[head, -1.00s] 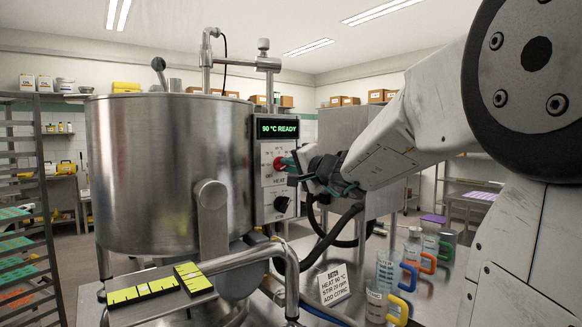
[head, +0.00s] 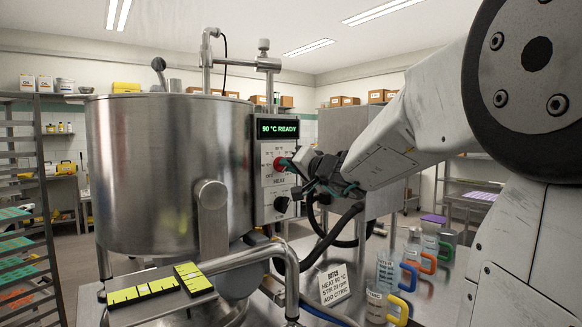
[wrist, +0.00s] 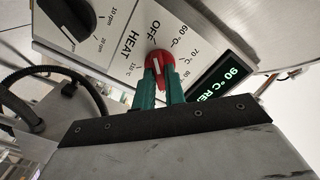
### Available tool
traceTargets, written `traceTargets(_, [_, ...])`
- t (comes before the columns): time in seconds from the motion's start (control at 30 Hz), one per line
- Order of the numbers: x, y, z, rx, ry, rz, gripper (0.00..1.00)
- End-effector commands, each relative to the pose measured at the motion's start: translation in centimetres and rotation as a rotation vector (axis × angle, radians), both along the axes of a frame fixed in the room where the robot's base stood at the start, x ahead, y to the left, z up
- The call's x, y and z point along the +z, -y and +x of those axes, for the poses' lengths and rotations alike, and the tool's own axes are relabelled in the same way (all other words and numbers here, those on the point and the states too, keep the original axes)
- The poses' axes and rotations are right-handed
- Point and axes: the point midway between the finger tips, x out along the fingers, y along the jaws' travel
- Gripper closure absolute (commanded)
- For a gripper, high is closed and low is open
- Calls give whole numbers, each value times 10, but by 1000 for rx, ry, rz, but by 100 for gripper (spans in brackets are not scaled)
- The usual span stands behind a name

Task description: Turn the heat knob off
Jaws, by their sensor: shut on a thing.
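The red heat knob (wrist: 159,60) sits on the kettle's control panel, with OFF, HEAT and temperature marks printed around it. A pale pointer line shows on its face; I cannot tell exactly which mark it points at. In the head view the knob (head: 279,164) is partly hidden by my gripper (head: 287,163). In the wrist view the green fingers of my gripper (wrist: 163,76) are shut on the knob from two sides. The display (head: 278,128) above the knob reads 90 °C READY.
A black knob (head: 282,204) with rpm marks is lower on the same panel. The big steel kettle (head: 160,170) stands to the left. Jugs with coloured handles (head: 386,272) and a recipe card (head: 334,284) stand on the steel table below my arm. Black hoses hang under the gripper.

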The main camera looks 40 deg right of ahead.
Motion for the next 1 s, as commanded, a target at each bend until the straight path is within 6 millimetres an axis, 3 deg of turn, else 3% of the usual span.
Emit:
traceTargets(0.17, [-3,0,0,0,-4,0,100])
traceTargets(0.2, [-3,0,0,0,-4,0,85])
traceTargets(0.27, [-2,0,0,0,-4,0,69])
traceTargets(0.3, [-2,0,0,0,-4,0,66])
traceTargets(0.63, [-1,1,-5,-1,-1,0,66])
traceTargets(1.0, [-1,3,-64,-4,-1,-1,66])
